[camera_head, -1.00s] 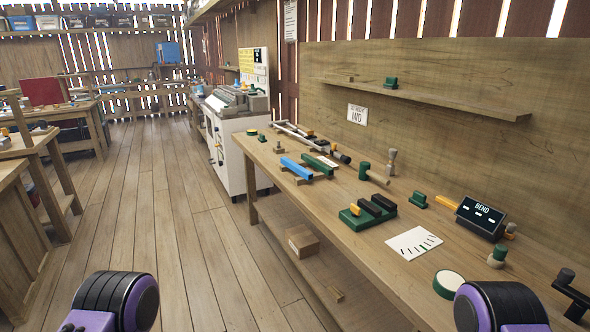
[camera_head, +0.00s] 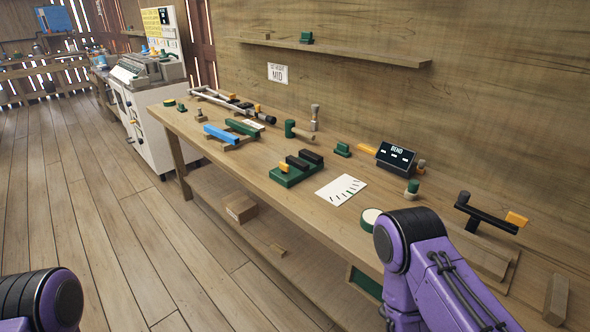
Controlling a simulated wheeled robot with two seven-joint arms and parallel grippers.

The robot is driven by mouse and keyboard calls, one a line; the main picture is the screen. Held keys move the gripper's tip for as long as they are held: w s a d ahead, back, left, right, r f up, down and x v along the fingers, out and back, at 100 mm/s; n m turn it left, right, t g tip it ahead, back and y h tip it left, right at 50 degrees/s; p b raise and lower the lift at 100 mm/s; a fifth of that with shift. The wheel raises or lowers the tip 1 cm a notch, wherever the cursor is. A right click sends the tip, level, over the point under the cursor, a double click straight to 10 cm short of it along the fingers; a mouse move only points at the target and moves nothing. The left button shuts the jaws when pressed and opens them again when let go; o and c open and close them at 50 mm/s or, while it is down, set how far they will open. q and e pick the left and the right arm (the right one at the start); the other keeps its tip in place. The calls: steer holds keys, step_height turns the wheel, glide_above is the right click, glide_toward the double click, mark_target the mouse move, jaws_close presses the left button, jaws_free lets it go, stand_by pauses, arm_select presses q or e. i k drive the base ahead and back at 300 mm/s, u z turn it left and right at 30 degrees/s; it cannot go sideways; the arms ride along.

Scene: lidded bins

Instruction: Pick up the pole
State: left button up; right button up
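A long thin grey pole-like bar (camera_head: 222,99) lies along the back of the wooden workbench (camera_head: 232,176), near its far end. It has dark and yellow parts near its right end. I cannot tell for sure that this is the pole. Only purple and black links of my two arms show, at the lower left and lower right. Both grippers are out of the picture, so their state is hidden.
A blue bar (camera_head: 221,134), a green bar (camera_head: 242,127), a green mallet (camera_head: 291,129), a green block (camera_head: 296,172), a white card (camera_head: 341,188) and a BEND display (camera_head: 396,157) are on the bench. A shelf (camera_head: 350,53) runs above. The floor at left is clear.

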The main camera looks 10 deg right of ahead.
mark_target(231, 138)
steer(key=u, duration=0.55)
steer(key=k, duration=0.7)
steer(key=u, duration=0.7)
steer(key=k, duration=0.45)
steer(key=u, duration=0.5)
steer(key=i, duration=2.45)
steer(key=z, duration=0.75)
steer(key=i, duration=1.75)
steer(key=z, duration=1.8)
steer(key=i, duration=1.1)
steer(key=z, duration=1.05)
